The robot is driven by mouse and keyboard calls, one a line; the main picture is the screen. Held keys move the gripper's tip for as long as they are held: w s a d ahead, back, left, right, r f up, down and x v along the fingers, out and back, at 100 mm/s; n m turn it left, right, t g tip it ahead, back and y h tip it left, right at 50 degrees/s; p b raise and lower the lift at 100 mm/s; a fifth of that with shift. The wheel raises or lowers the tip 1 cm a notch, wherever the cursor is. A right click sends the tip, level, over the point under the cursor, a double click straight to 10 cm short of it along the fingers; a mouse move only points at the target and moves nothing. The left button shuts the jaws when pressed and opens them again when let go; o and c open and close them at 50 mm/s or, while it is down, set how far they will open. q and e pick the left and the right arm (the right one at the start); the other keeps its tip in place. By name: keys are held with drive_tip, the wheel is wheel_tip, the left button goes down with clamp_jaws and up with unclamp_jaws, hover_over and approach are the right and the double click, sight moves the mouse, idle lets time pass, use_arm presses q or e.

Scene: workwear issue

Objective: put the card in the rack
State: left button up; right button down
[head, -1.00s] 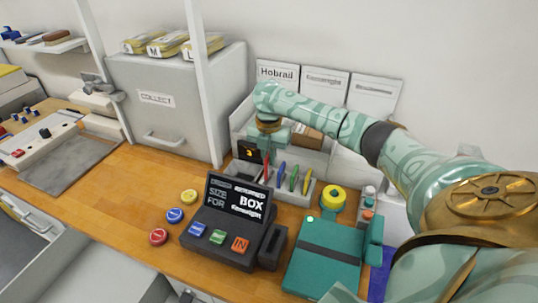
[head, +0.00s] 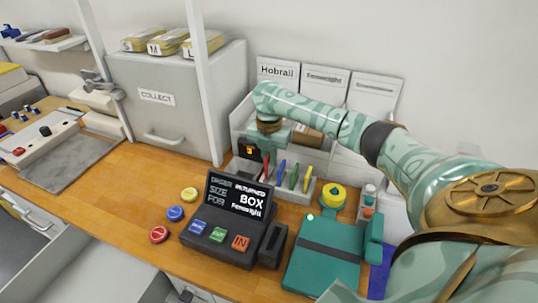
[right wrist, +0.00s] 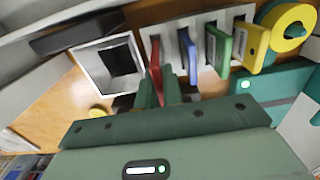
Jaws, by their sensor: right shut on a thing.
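The red card (right wrist: 155,58) stands between the fingers of my right gripper (right wrist: 157,88), which is shut on it. In the head view the red card (head: 267,169) shows as a thin strip below the gripper (head: 268,150). It is at the left end of the pale rack (right wrist: 197,28), at a slot beside the blue card (right wrist: 190,56). How deep it sits in the slot is hard to tell. A green card (right wrist: 220,48) and a yellow card (right wrist: 254,46) stand in the slots further right. My left gripper is not in view.
A square open holder (right wrist: 84,62) is left of the rack. The dark display terminal (head: 237,207) stands in front. A yellow tape roll (head: 333,195) and a teal device (head: 320,258) are to the right. Papers (head: 325,88) lean at the back.

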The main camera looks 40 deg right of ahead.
drive_tip(key=shift+f, duration=1.4)
idle(0.4)
drive_tip(key=c, duration=1.5)
unclamp_jaws()
drive_tip(key=shift+o, duration=0.2)
wheel_tip(320, 180, up, 9)
drive_tip(key=p, duration=1)
